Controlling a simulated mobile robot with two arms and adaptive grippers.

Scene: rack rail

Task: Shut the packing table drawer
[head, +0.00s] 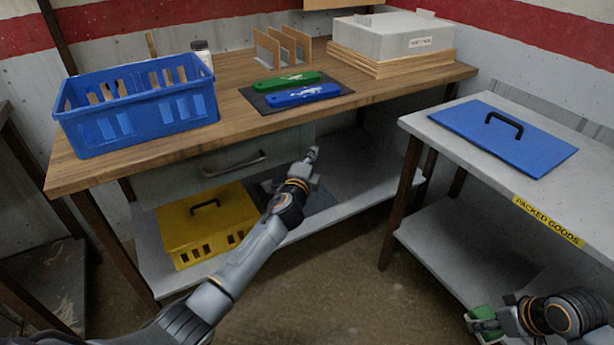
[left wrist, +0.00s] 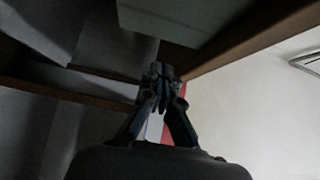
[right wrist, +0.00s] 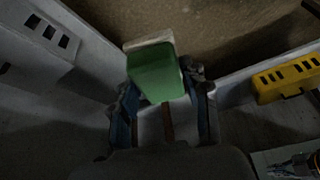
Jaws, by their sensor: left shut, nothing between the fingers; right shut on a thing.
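The packing table (head: 140,165) has a grey drawer (head: 175,182) under its wooden top, with a bar handle (head: 235,164) on its front. The drawer front sits close beneath the top's front edge; I cannot tell whether a small gap is left. My left gripper (head: 312,155) is shut and empty, right of the handle and apart from it, just below the table edge. In the left wrist view its closed fingers (left wrist: 158,75) show beneath dark table parts. My right gripper (head: 478,322) is shut on a green and white block (right wrist: 156,72), low at the right, away from the drawer.
A blue crate (head: 140,130), green and blue tools on a dark mat, and a grey box (head: 390,35) stand on the tabletop. A yellow lidded crate (head: 205,230) sits on the shelf below the drawer. A side table (head: 440,125) holds a blue lid (head: 530,150). Floor between is clear.

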